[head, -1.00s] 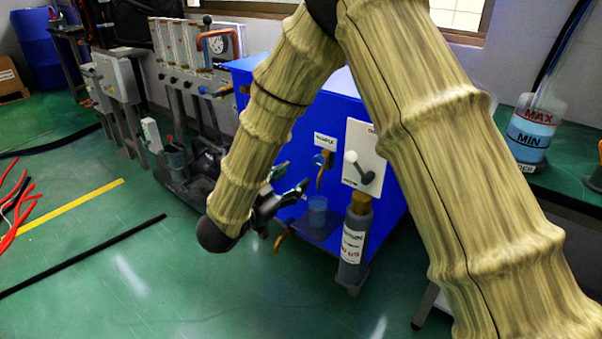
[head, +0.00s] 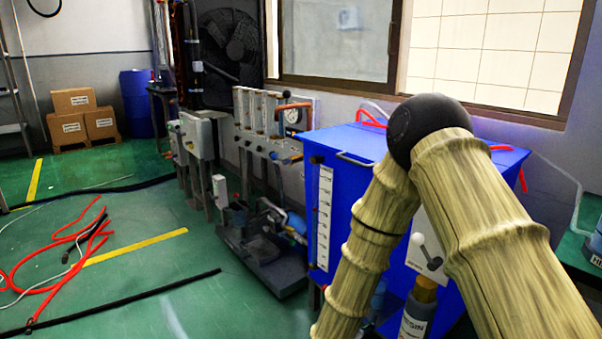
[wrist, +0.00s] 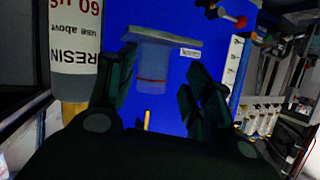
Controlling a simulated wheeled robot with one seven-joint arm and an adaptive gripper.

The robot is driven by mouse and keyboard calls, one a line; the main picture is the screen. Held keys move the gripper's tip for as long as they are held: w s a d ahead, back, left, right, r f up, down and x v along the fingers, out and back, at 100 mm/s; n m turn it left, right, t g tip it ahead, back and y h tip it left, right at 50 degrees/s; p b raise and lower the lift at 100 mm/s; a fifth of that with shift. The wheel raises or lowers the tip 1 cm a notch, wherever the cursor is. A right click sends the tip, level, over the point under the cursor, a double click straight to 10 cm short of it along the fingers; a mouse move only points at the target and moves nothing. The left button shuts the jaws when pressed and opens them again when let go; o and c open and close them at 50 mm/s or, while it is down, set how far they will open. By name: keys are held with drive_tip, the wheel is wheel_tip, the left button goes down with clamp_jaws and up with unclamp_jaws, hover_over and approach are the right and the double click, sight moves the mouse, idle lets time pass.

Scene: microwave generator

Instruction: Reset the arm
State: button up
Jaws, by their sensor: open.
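My gripper (wrist: 158,82) is open in the wrist view, with dark fingers spread at left and right. A translucent cup (wrist: 152,65) with a red line shows between the fingers, at a grey shelf (wrist: 165,36) on the blue cabinet; the view appears upside down. No object is clearly held. In the head view my bamboo-textured arm is bent, its dark elbow high in front of the blue cabinet (head: 345,190). The lower part of the arm runs down out of the frame, so the gripper is hidden there.
A resin cylinder (head: 416,318) stands at the cabinet's front and fills the left of the wrist view (wrist: 75,45). Grey equipment (head: 262,245) stands left of the cabinet.

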drive_tip(key=s+d+f+n+g+y, duration=0.3)
drive_tip(key=s+f+n+g+y, duration=0.2)
drive_tip(key=s+f, duration=1.25)
drive_tip(key=s+d+f+n+g+y, duration=0.1)
drive_tip(key=s+d+f+g, duration=0.2)
drive_tip(key=s, duration=0.8)
drive_tip(key=s+d+f+n+g+y, duration=0.15)
drive_tip(key=s+f+g, duration=0.3)
drive_tip(key=s, duration=0.55)
wheel_tip(320, 180, up, 33)
drive_tip(key=p, duration=3.3)
drive_tip(key=shift+a+t+p, duration=0.3)
drive_tip(key=shift+t+p, duration=0.05)
drive_tip(key=shift+p, duration=0.05)
